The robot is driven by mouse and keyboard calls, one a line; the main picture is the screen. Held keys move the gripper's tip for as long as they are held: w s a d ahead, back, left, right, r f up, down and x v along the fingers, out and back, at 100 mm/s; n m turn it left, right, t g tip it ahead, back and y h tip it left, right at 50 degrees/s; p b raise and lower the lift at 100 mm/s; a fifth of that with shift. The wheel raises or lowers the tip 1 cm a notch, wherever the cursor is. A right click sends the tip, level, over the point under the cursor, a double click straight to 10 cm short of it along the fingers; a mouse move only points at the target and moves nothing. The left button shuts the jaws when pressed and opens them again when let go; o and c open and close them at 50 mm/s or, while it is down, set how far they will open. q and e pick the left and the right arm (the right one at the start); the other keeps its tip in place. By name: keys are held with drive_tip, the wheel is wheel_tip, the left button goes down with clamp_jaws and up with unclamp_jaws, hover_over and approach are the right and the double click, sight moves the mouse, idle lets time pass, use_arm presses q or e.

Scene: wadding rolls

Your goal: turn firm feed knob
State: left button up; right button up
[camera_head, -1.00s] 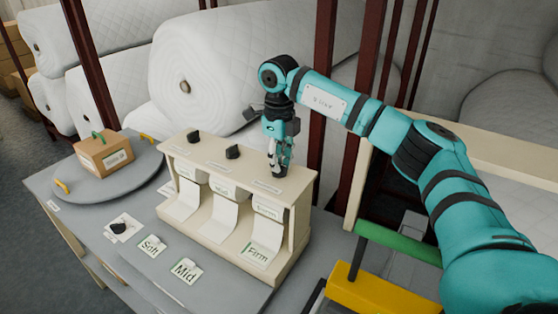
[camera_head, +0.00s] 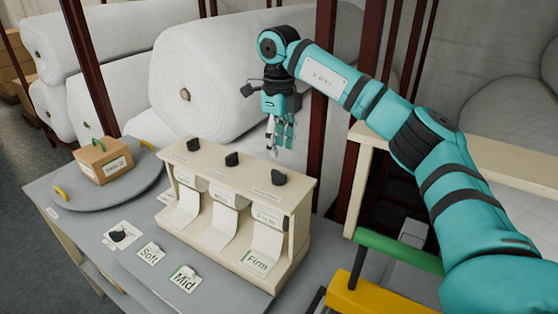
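The cream feed stand (camera_head: 240,179) stands on the grey table and has three black knobs along its top. The firm feed knob (camera_head: 279,177) is the rightmost, above the strip with the "Firm" card (camera_head: 257,260). The middle knob (camera_head: 232,159) and the left knob (camera_head: 193,144) sit further left. My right gripper (camera_head: 279,150) hangs fingers down above and slightly behind the firm knob, apart from it. Its fingers look close together with nothing seen between them, but how far they are open is unclear. My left gripper is not in view.
"Soft" (camera_head: 150,254) and "Mid" (camera_head: 185,279) cards lie on the table in front of the stand. A loose black knob (camera_head: 119,235) lies on a white card. A cardboard box (camera_head: 104,160) sits on a round grey turntable (camera_head: 138,186).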

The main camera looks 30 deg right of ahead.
drive_tip(key=shift+r, duration=2.4)
drive_tip(key=shift+f, duration=0.15)
